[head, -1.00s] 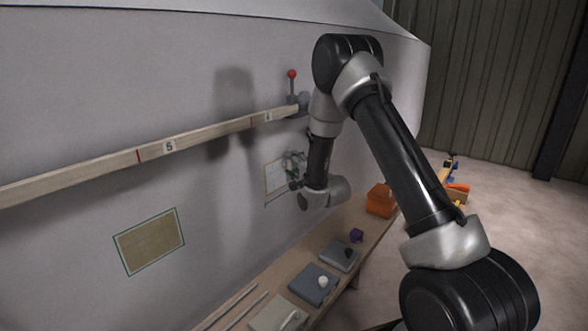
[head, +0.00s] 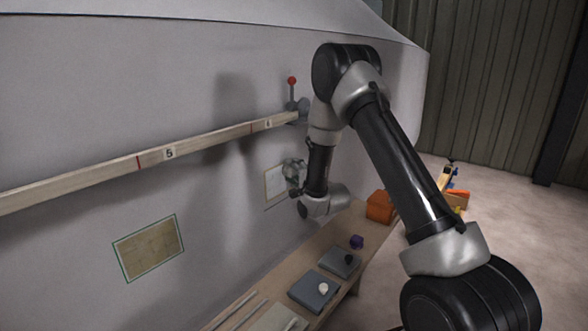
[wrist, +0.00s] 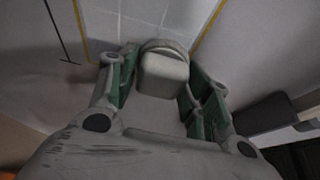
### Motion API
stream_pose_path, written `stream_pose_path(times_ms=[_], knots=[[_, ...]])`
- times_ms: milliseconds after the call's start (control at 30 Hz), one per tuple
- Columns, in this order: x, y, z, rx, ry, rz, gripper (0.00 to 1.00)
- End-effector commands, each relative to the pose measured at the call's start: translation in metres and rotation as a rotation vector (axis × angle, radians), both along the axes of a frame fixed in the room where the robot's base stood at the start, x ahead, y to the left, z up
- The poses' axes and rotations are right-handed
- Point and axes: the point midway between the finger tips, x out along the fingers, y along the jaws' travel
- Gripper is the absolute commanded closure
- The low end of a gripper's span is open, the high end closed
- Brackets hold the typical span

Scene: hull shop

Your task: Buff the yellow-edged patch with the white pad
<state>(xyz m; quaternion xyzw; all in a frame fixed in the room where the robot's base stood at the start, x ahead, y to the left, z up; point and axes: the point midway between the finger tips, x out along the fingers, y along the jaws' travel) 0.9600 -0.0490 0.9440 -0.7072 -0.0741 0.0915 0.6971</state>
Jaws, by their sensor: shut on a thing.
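The yellow-edged patch (head: 274,184) is on the hull wall behind and left of my gripper (head: 293,177), which partly covers it. In the wrist view the patch (wrist: 143,22) shows as a pale, gridded area between two yellow edge lines. My gripper (wrist: 160,78) is shut on a pale grey-white block, the white pad (wrist: 164,72), between its green-lined fingers. The pad is in front of the patch, its rounded far rim toward the wall. I cannot tell whether the pad touches the patch, since its working face is hidden.
A wooden rail (head: 95,178) runs along the hull above the patch, with a red-topped lever (head: 292,82) near its end. A green-edged patch (head: 148,248) is at left.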

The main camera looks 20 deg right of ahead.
Motion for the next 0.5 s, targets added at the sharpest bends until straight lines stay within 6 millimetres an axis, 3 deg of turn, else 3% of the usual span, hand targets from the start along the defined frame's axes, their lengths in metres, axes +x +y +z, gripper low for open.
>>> stream_pose_path(times_ms=[300, 500], knots=[[-0.001, 0.000, -0.028, 0.001, 0.002, 0.001, 0.72], [-0.001, 0.000, -0.036, 0.000, 0.000, 0.001, 0.72]])
